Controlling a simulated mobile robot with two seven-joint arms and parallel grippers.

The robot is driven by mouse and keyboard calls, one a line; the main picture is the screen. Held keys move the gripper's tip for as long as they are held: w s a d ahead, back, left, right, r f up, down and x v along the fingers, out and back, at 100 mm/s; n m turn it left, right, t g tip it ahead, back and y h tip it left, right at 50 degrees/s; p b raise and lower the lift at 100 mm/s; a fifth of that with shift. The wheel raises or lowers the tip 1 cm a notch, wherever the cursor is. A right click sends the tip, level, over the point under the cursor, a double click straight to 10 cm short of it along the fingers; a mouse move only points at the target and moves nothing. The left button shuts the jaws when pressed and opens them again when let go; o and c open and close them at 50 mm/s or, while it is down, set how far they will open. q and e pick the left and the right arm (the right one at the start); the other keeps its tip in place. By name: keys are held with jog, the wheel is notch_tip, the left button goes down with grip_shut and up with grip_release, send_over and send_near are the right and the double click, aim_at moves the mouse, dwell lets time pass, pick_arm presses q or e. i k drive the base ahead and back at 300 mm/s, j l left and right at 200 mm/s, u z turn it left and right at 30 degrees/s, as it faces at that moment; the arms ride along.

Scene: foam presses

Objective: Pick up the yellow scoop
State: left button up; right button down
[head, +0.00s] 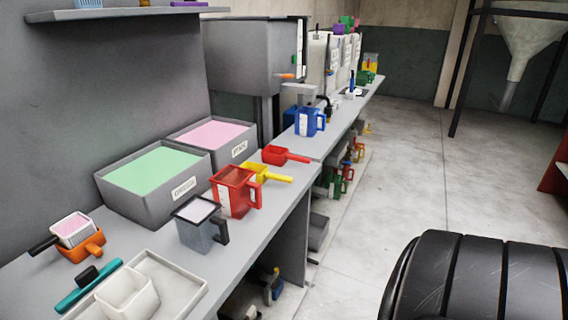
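The yellow scoop (279,179) lies on the grey counter (240,232), right of the middle of its near part. Its handle points right, toward the counter's front edge. Its cup is partly hidden behind a red jug (234,197). A red scoop (275,156) lies just behind it, its handle also pointing right. Neither of my grippers is in view, and nothing is holding the yellow scoop.
Grey bins of green (187,204) and pink (248,163) material stand left of the scoop. A grey jug (196,235) stands nearer, a blue jug (309,122) farther back. A pale tray (183,286) lies at the near end.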

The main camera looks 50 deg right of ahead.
aim_at(263, 174)
jog(key=z, duration=1.5)
jog(key=u, duration=2.25)
jog(key=z, duration=2.25)
